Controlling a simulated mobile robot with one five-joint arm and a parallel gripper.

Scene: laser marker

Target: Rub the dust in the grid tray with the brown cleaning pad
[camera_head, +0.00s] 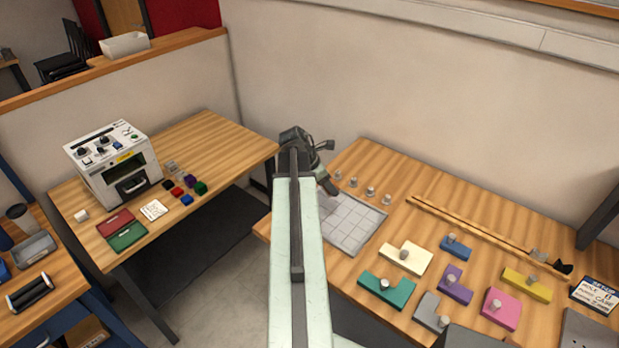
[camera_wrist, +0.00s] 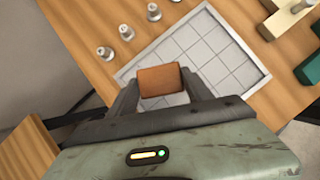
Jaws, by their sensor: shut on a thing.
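The brown cleaning pad (camera_wrist: 160,80) is between the two fingers of my gripper (camera_wrist: 158,86) in the wrist view, and the fingers are shut on it. The grid tray (camera_wrist: 222,52) is white with thin dark grid lines and lies on the wooden table. In the wrist view the pad appears over the tray's near left part; I cannot tell whether it touches. In the head view the tray (camera_head: 352,224) is beside my gripper (camera_head: 330,186), whose arm hides the tray's left side and the pad. A grey smudge at the tray's upper left may be dust.
Several small metal pegs (camera_head: 371,191) stand behind the tray. A cream block (camera_head: 405,258) and a teal block (camera_head: 386,289) lie to its right, with more coloured blocks beyond. A long wooden strip (camera_head: 470,230) runs along the back. A gap separates this table from the left one.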

